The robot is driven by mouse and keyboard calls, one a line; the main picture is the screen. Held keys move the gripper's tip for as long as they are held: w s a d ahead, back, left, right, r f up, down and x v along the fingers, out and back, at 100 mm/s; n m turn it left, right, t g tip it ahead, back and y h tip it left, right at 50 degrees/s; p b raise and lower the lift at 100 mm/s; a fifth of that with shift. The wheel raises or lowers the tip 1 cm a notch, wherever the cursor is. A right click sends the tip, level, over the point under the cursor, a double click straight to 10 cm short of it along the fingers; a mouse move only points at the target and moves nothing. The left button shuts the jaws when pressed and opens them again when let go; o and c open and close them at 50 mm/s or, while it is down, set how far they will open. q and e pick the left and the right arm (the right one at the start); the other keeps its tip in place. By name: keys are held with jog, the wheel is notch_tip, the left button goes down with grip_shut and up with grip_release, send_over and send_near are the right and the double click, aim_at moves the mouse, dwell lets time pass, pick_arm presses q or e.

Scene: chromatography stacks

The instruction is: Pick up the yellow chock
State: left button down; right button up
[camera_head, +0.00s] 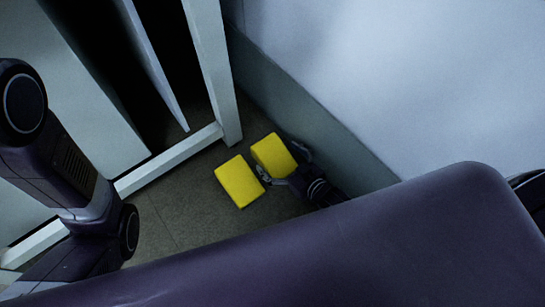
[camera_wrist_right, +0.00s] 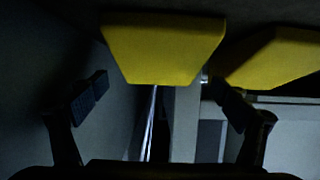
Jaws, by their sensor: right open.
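Two yellow chocks lie on the floor close together in the head view: a nearer left one (camera_head: 239,181) and a right one (camera_head: 272,153) by the wall. My right gripper (camera_head: 282,161) is open at the right chock, with one finger in the gap between the chocks and the other on the wall side. In the right wrist view, one chock (camera_wrist_right: 162,48) is ahead between the open fingers (camera_wrist_right: 160,95), and the other chock (camera_wrist_right: 272,60) is past the right finger. Contact cannot be told. My left arm shows at the left, but its gripper is out of view.
A pale wall with a grey lower band (camera_head: 300,110) runs close along the right side of the chocks. A white frame post (camera_head: 213,70) and low rail (camera_head: 168,160) stand behind and left. Bare floor (camera_head: 190,210) lies left of the chocks.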

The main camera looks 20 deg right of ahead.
aim_at(273, 152)
jog(key=shift+f+b+x, duration=0.2)
jog(key=shift+b+x, duration=0.55)
jog(key=shift+x, duration=0.4)
jog(key=shift+w+a, duration=0.1)
jog(key=shift+w, duration=0.35)
jog(key=c, duration=1.5)
jog(key=shift+c, duration=0.3)
jog(key=shift+r, duration=0.15)
